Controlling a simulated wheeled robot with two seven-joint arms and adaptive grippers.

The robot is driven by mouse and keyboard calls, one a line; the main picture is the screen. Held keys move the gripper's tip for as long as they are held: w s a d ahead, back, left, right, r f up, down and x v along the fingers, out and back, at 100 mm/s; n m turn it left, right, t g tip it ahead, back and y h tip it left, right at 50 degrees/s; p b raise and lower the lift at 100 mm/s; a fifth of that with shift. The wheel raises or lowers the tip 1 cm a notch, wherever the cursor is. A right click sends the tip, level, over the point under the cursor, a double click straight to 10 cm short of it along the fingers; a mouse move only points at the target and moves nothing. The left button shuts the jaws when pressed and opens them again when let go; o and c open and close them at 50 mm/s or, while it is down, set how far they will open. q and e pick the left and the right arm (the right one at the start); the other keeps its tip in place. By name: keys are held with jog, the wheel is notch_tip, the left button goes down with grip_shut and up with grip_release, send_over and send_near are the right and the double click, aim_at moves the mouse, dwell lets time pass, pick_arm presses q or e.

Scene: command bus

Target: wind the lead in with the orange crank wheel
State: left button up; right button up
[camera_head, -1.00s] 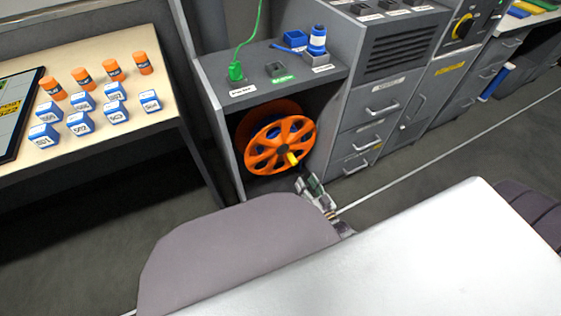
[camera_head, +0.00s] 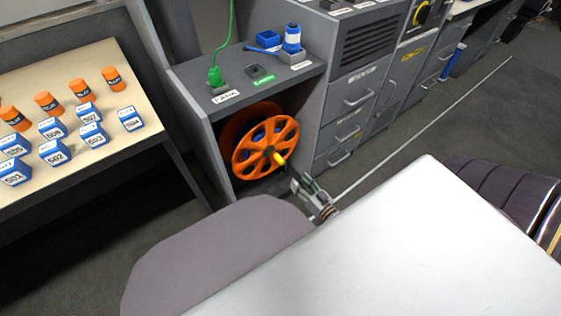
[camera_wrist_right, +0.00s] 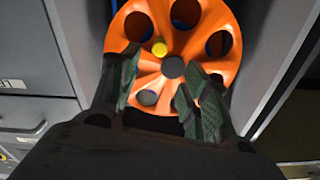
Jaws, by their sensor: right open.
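The orange crank wheel (camera_head: 266,148) stands upright in the open bay under the grey counter. Its yellow handle (camera_head: 279,159) sticks out at the lower right in the head view. In the right wrist view the wheel (camera_wrist_right: 215,70) fills the upper middle, with the yellow handle (camera_wrist_right: 159,49) above the grey hub. My right gripper (camera_head: 296,186) is in front of the wheel, at its lower right in the head view. Its fingers (camera_wrist_right: 165,85) are apart with nothing between them, and the handle appears beyond the tips. A blue lead shows partly behind the wheel. My left gripper is not in view.
A green plug (camera_head: 215,76) with a green cable stands in a socket on the counter (camera_head: 190,75). Labelled blue blocks and orange cylinders cover the left table (camera_head: 110,60). Grey drawers (camera_head: 345,125) flank the bay.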

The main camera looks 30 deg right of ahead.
aim_at(283, 163)
jog(key=shift+w+a+b, duration=0.15)
jog(key=shift+w+b, duration=0.7)
jog(key=shift+w, duration=1.4)
jog(key=shift+w+a+b, duration=0.2)
jog(key=shift+w+b, duration=0.7)
jog(key=shift+w, duration=1.4)
jog(key=shift+w+a+b, duration=0.15)
jog(key=shift+w+b, duration=0.7)
jog(key=shift+w, duration=1.4)
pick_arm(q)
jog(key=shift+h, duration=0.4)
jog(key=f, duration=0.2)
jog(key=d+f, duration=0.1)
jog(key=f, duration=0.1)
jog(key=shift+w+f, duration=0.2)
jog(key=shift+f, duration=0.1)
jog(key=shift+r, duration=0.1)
pick_arm(e)
grip_shut()
